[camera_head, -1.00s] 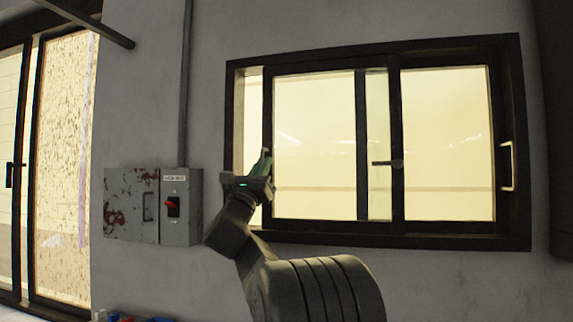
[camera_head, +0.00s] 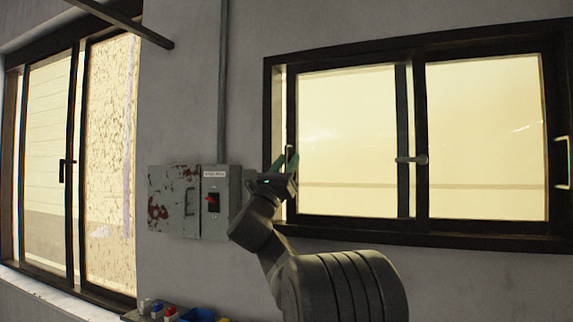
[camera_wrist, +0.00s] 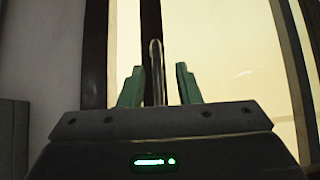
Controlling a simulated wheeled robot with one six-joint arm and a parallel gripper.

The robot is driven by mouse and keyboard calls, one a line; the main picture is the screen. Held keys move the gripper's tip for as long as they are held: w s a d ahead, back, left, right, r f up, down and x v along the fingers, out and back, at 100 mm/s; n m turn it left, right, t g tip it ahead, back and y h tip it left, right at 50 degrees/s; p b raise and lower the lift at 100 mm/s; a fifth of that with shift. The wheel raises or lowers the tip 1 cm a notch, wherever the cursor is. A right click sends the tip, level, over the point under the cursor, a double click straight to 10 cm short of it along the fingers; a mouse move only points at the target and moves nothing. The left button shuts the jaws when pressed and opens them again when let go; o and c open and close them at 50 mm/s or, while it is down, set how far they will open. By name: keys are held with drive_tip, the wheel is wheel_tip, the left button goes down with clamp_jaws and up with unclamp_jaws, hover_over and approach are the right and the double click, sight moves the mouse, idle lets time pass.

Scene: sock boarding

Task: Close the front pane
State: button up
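The front pane (camera_head: 345,140) is a dark-framed sliding window pane on the left of the wide window. Its left stile stands a little right of the window's left jamb (camera_head: 269,110), with a narrow bright gap between them. The gap also shows left of the stile in the wrist view. A slim loop handle (camera_wrist: 156,65) sits on that stile. My gripper (camera_head: 283,160) is at the stile. In the wrist view its two green fingers (camera_wrist: 160,84) stand apart on either side of the handle, not closed on it.
The other pane (camera_head: 485,130) fills the window's right side, with a latch (camera_head: 411,159) near the overlap. A grey electrical box (camera_head: 215,200) with a rusty cabinet (camera_head: 174,200) hangs left of the gripper. Another window (camera_head: 75,160) is at far left. Small bins (camera_head: 195,314) sit below.

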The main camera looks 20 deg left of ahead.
drive_tip(key=b+v, duration=0.5)
drive_tip(key=v, duration=0.8)
drive_tip(key=shift+s+f, duration=0.2)
drive_tip(key=shift+s, duration=0.1)
drive_tip(key=shift+a, duration=0.1)
